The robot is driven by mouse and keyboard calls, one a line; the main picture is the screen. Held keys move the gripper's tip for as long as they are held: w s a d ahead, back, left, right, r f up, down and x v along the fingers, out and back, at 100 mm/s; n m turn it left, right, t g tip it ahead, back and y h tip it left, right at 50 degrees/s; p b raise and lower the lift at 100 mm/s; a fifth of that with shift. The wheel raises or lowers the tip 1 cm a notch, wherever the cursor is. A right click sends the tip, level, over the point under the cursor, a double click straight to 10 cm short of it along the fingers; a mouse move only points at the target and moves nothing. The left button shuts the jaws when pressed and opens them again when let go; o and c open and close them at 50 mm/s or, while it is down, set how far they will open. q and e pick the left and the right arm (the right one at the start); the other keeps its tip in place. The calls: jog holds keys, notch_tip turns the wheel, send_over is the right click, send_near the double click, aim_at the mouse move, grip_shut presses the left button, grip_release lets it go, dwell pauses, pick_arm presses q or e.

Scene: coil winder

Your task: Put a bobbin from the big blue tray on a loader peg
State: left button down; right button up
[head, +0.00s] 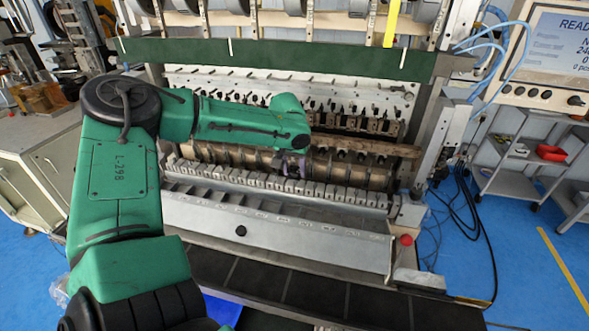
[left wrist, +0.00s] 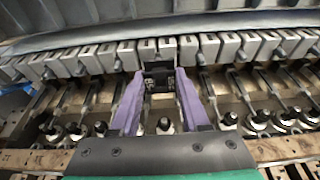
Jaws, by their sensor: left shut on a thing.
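My left gripper (head: 290,163) reaches into the winder, just above the pale toothed rail at its front. In the left wrist view its purple fingers (left wrist: 164,62) stand apart on either side of a dark piece (left wrist: 158,80), which I take to be the bobbin; its outline is hard to make out. A row of short pegs with dark tips runs across that view, one of them (left wrist: 164,125) between the fingers. I cannot tell whether the held piece touches a peg. A strip of blue (head: 222,308), perhaps the big blue tray, shows below my left arm. My right gripper is out of view.
The toothed rail (head: 260,183) and a wooden bar (head: 365,145) lie close to the gripper. A green beam (head: 300,60) crosses above. A red knob (head: 406,240) sits at the front right. A grey cart (head: 520,165) and a screen panel (head: 552,55) stand to the right.

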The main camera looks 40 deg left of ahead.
pick_arm(q)
jog(key=shift+w, duration=0.15)
jog(key=shift+w+f, duration=0.1)
jog(key=shift+w, duration=0.05)
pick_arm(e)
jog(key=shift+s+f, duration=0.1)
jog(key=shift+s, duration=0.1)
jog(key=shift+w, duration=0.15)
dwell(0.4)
pick_arm(q)
jog(key=shift+f+b, duration=0.8)
jog(key=shift+f, duration=0.3)
jog(key=shift+c, duration=1.5)
grip_release()
jog(key=shift+r, duration=0.1)
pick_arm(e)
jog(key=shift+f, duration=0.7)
